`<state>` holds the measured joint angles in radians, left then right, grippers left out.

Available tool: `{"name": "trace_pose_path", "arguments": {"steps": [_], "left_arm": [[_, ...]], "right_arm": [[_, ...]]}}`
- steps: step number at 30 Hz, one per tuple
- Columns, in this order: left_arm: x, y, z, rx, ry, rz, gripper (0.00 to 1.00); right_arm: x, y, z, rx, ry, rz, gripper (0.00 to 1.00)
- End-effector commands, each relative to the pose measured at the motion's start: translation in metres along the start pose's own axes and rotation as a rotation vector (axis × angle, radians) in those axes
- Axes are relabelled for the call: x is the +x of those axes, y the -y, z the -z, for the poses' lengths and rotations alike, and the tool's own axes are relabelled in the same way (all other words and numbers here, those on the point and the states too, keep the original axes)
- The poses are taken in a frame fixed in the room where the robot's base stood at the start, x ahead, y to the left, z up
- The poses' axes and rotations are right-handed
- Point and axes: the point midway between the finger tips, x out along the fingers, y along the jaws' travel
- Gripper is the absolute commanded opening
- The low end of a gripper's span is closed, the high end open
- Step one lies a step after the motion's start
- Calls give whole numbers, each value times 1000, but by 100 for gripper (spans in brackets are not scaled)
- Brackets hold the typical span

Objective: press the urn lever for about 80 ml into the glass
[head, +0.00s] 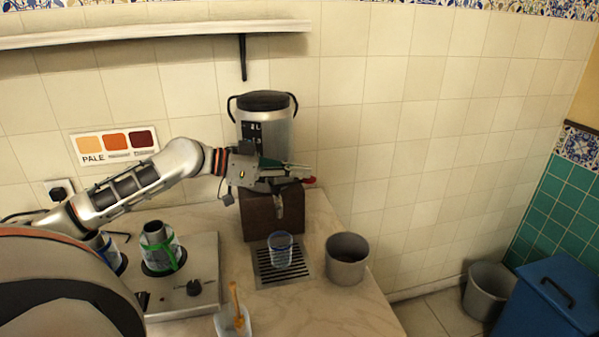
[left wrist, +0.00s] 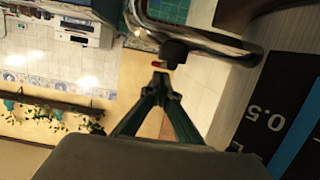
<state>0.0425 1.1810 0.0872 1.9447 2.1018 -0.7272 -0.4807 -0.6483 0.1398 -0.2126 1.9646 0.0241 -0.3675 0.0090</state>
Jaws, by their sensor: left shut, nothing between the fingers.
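The silver urn (head: 266,120) with a black lid stands on a brown block (head: 258,217) against the tiled wall. Its tap spout (head: 280,207) points down in front. The clear, blue-tinted glass (head: 280,251) stands on the drip grate (head: 262,277) below the spout and looks empty. My left gripper (head: 309,173) is shut and empty, reaching across the urn's front just above the spout. A red tip (head: 310,181) shows by its fingertips. In the left wrist view, the shut fingertips (left wrist: 160,77) are close to a black knob (left wrist: 175,52); contact is unclear. My right gripper is not in view.
A grey bin (head: 347,259) stands right of the grate. The counter front right is clear.

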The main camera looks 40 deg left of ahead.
Motion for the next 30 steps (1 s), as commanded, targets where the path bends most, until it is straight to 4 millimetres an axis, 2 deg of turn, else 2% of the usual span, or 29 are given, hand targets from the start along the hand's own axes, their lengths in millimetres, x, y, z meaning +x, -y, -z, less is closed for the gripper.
{"name": "trace_pose_path", "arguments": {"steps": [14, 23, 30], "left_arm": [[2, 0, -5, -2, -1, 0, 0], [16, 0, -31, -2, 0, 0, 0], [16, 0, -30, 0, 1, 0, 0]], "right_arm": [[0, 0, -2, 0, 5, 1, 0], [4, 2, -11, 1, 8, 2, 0], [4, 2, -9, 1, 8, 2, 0]]}}
